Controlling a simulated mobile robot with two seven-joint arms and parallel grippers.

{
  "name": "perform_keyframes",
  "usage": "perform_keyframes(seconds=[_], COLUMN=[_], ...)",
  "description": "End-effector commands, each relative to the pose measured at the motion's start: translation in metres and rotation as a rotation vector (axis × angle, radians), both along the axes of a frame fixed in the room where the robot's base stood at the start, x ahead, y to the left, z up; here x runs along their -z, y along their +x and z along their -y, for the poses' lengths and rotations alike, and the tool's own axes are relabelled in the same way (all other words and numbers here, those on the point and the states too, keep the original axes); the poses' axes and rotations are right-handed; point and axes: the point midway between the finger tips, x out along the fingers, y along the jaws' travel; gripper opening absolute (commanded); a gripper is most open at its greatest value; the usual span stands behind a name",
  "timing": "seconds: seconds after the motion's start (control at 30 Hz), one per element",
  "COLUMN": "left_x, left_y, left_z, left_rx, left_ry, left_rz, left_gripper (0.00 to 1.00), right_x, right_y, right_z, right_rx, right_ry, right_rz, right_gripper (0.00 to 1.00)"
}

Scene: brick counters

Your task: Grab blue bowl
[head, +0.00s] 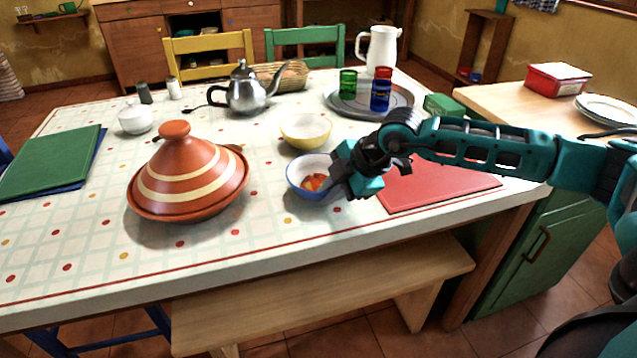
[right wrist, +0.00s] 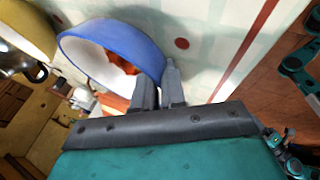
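The blue bowl (head: 313,194) is blue outside with a pale inside, and orange-red pieces lie in it. It stands near the front of the table, right of the tagine. My right gripper (head: 335,178) is at the bowl's right rim. In the right wrist view, the blue bowl (right wrist: 145,50) has its wall between the two close-set fingers of my right gripper (right wrist: 159,88), one inside and one outside. The fingers look shut on the wall, though the contact is partly hidden. My left gripper is not in view.
A yellow bowl (head: 305,131) stands just behind. The lidded tagine (head: 188,176) is at left, and a red board (head: 440,186) lies under my right arm. A kettle (head: 245,92) and a tray (head: 345,103) with cups are farther back. A bench (head: 330,290) stands in front.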

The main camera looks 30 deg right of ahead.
Motion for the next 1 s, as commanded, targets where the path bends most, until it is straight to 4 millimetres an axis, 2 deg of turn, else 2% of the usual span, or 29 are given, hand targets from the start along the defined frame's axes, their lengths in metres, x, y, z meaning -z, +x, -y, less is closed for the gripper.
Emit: perform_keyframes(seconds=[0.07, 0.67, 0.87, 1.0], left_x=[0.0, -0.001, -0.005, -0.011], left_y=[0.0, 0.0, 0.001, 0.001], left_z=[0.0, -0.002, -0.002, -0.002], left_rx=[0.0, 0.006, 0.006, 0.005], left_ry=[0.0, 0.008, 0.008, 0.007], left_rz=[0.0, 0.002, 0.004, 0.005], left_gripper=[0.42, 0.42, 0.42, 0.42], right_x=[0.0, -0.003, -0.021, -0.049], right_y=[0.0, 0.001, 0.001, 0.001], right_z=[0.0, 0.0, 0.0, 0.0], right_rx=[0.0, 0.0, 0.001, 0.0], right_ry=[0.0, 0.0, 0.0, 0.001], right_rz=[0.0, 0.004, 0.006, 0.008], right_gripper=[0.0, 0.0, 0.0, 0.0])
